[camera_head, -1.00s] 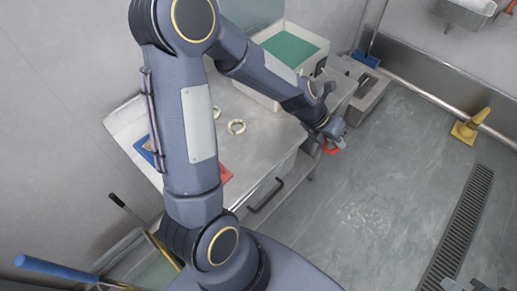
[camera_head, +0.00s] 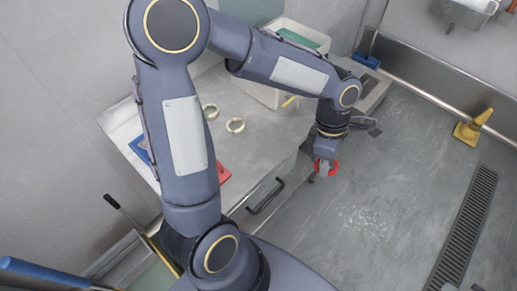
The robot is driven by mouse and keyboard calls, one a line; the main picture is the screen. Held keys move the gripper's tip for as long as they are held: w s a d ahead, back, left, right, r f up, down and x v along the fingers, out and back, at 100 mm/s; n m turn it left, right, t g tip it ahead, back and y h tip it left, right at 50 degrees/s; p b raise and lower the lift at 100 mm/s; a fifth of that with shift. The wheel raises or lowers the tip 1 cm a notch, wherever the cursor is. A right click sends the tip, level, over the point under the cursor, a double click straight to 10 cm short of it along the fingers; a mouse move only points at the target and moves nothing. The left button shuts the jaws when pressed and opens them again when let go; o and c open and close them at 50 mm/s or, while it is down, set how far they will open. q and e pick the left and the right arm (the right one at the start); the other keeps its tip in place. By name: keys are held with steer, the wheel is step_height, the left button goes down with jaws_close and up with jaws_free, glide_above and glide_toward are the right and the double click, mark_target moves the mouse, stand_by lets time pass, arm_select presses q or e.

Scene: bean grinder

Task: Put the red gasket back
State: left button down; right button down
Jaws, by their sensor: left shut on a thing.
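The red gasket (camera_head: 333,169) is a small red ring at the tip of my left gripper (camera_head: 324,170). My left gripper points down, shut on the gasket, and holds it past the right edge of the metal table, over the grey floor. Part of the gasket is hidden by the fingers. A red mat (camera_head: 222,173) and a blue mat (camera_head: 138,148) lie on the table, partly hidden behind my left arm. My right gripper is not in view.
A white bin (camera_head: 300,36) with green inside stands at the table's back, partly behind my arm. A drawer handle (camera_head: 266,196) is on the table's front. A yellow wedge-shaped thing (camera_head: 466,132) stands on the floor at right.

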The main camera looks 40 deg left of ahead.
arm_select(q)
steer(key=s+a+r+m+t+y+b, duration=0.25)
steer(key=s+a+m, duration=0.25)
steer(key=a, duration=0.4)
steer(key=p, duration=0.3)
glide_above(252, 152)
steer(key=d, duration=0.1)
steer(key=shift+g, duration=0.45)
steer(key=f, duration=0.7)
steer(key=shift+s+f, duration=0.2)
steer(key=shift+f, duration=0.2)
steer(key=shift+w+a+f, duration=0.1)
steer(key=shift+a+f, duration=0.25)
steer(key=shift+f, duration=0.15)
step_height(252, 152, down, 4)
steer(key=shift+a+r, duration=0.15)
steer(key=shift+r, duration=0.1)
steer(key=c, duration=1.6)
jaws_free()
steer(key=shift+o, duration=0.2)
